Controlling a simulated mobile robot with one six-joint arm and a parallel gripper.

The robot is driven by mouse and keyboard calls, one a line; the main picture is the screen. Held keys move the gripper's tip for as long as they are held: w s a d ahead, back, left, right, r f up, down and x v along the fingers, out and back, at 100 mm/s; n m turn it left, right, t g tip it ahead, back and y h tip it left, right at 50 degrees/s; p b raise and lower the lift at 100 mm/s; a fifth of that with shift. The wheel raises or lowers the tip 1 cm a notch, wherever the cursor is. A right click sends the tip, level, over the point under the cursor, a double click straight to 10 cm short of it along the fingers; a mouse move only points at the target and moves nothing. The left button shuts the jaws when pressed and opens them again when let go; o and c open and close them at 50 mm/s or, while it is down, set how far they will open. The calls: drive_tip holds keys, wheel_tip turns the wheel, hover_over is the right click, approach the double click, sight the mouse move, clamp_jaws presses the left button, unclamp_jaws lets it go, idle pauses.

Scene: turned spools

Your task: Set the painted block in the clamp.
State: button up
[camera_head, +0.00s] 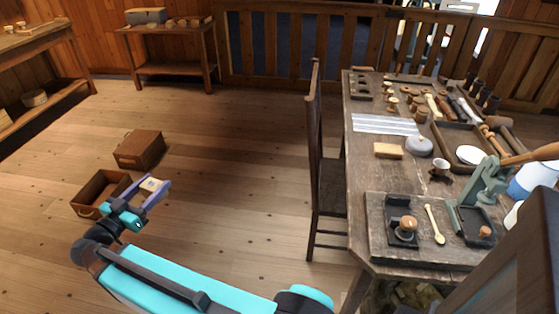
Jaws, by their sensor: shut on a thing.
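My gripper (157,187), with blue-violet fingers, is at the left of the view, over the floor and well away from the table. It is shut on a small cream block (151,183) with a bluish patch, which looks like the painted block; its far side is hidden. On the near end of the table, a dark clamp-like fixture (393,212) stands on a board with a round wooden piece at it. A green metal device with an upright arm (485,185) stands to its right. I cannot tell which of these is the clamp.
A long wooden table (362,178) at right carries spools, tools, a tan block (388,150) and a grey round thing (419,146). A chair (327,185) stands at its left side. A closed box (139,149) and an open box (88,198) lie on the floor. The middle floor is clear.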

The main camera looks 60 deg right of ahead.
drive_tip(key=s+d+m+g+y+b, duration=0.1)
drive_tip(key=s+d+m+g, duration=0.25)
drive_tip(key=s+d, duration=0.4)
drive_tip(key=s+d+m+g+b, duration=0.15)
drive_tip(key=s+d+g, duration=0.3)
drive_tip(key=d, duration=0.65)
drive_tip(key=s+d+m+g+y, duration=0.1)
drive_tip(key=s+d+m+g, duration=0.25)
drive_tip(key=s+d, duration=0.45)
drive_tip(key=s+d+m+g+y+b, duration=0.1)
drive_tip(key=s+d+m+g+y, duration=0.1)
drive_tip(key=s+d, duration=0.3)
drive_tip(key=s+d+f+m+g+y, duration=0.1)
drive_tip(key=s+d, duration=0.5)
drive_tip(key=s, duration=0.6)
drive_tip(key=s+d+m+g+y+b, duration=0.1)
drive_tip(key=s+d+m+g+y, duration=0.2)
drive_tip(key=s+d+g, duration=0.2)
drive_tip(key=shift+s+d+f+y+b, duration=0.1)
drive_tip(key=shift+s+d+y+b, duration=0.1)
drive_tip(key=shift+s, duration=0.65)
drive_tip(key=shift+s+d+f+y+b, duration=0.1)
drive_tip(key=shift+s+b, duration=0.05)
drive_tip(key=shift+s, duration=0.7)
